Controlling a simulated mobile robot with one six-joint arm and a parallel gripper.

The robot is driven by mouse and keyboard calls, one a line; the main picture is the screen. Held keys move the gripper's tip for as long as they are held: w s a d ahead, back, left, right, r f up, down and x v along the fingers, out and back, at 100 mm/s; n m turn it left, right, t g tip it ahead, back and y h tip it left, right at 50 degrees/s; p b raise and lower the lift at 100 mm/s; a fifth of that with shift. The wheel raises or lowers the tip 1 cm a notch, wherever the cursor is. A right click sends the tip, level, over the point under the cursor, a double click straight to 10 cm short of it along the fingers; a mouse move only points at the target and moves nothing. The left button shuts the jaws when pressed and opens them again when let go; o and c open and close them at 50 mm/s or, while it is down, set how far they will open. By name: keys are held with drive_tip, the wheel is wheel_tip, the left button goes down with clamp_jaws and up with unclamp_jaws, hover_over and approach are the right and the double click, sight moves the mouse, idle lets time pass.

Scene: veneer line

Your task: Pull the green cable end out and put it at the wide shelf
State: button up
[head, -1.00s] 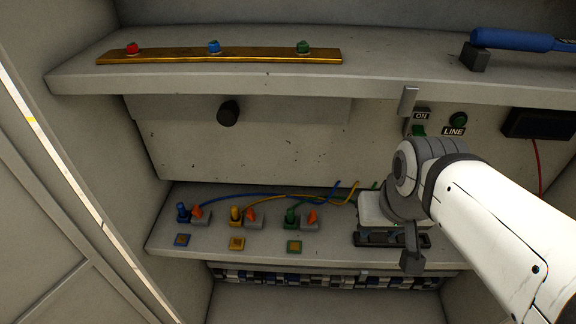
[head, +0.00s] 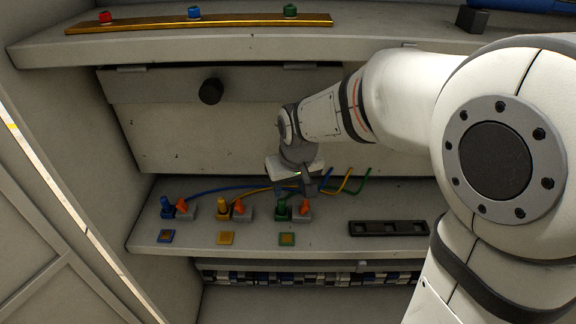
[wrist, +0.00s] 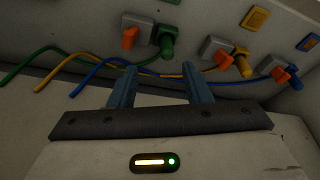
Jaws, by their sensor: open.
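The green cable end (head: 282,212) is a green plug seated at a grey socket with an orange lever (head: 304,206), on the lower ledge. It also shows in the wrist view (wrist: 167,42), with its green cable (wrist: 30,61) trailing left. My gripper (head: 288,187) hangs just above and behind the plug in the head view. In the wrist view my gripper (wrist: 160,72) has its two fingers apart with nothing between them, short of the plug. A long upper shelf (head: 380,38) runs across the top; no label shows which shelf is the wide one.
Yellow (head: 222,208) and blue (head: 166,207) plugs with orange levers stand left of the green one. A black slotted tray (head: 388,228) lies to the right. A brass rail (head: 240,21) with coloured knobs lies on the upper shelf. A black knob (head: 211,91) juts from the back panel.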

sight(281, 200)
drive_tip(key=x, duration=0.3)
drive_tip(key=a+x, duration=0.1)
drive_tip(key=x, duration=0.5)
drive_tip(key=shift+w+a+f, duration=0.15)
drive_tip(key=shift+w+a, duration=0.05)
drive_tip(key=shift+w, duration=0.25)
clamp_jaws()
drive_tip(key=shift+r+p, duration=1.65)
drive_tip(key=shift+r, duration=0.7)
